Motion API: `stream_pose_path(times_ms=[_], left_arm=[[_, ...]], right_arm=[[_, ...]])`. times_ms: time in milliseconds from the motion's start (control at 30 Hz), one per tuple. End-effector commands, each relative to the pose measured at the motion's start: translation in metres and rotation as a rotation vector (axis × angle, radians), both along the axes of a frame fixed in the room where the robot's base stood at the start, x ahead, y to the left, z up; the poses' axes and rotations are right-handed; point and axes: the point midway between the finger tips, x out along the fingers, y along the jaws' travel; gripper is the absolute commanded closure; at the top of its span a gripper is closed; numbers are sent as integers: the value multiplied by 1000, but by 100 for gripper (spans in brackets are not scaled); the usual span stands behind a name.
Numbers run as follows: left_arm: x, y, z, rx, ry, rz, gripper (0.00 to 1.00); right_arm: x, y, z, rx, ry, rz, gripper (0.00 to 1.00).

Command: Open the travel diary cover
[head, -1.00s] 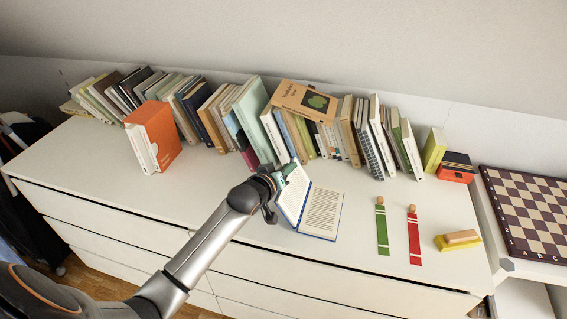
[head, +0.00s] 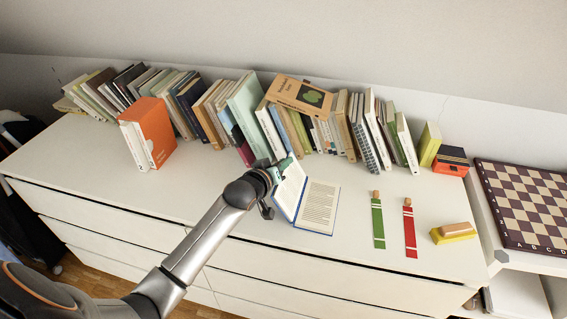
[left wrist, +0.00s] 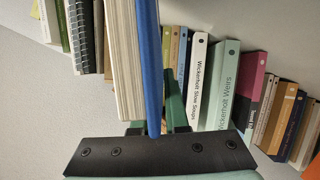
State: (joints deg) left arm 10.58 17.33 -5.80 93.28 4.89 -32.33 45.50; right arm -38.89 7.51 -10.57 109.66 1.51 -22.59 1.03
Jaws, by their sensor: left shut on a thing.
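The travel diary stands open on the white dresser top in the head view, with printed pages (head: 318,207) flat on the right. Its left side, the cover (head: 289,192) with pages on it, is tilted up toward my left gripper (head: 277,173). In the left wrist view, the blue cover (left wrist: 149,50) runs down between the green fingers of my left gripper (left wrist: 155,122), with pages beside it. The left gripper is shut on this cover at its edge. Part of the cover is hidden behind the gripper. My right gripper is not in view.
A row of books (head: 190,105) stands close behind the diary. An orange box set (head: 148,133) is to the left. Green (head: 378,220) and red (head: 410,228) bookmarks and a yellow block (head: 453,233) lie right. A chessboard (head: 530,205) is at far right.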

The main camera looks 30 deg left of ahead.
Motion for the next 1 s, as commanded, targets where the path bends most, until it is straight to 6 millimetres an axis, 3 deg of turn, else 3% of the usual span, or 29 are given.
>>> stream_pose_path(times_ms=[367,400,600,1000], left_arm=[[0,0,2,0,-3,1,100],[0,0,2,0,-4,0,87],[0,0,1,0,-3,1,65],[-7,0,6,0,-2,0,65]], right_arm=[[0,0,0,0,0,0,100],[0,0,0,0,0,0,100],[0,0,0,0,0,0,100],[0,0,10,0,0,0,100]])
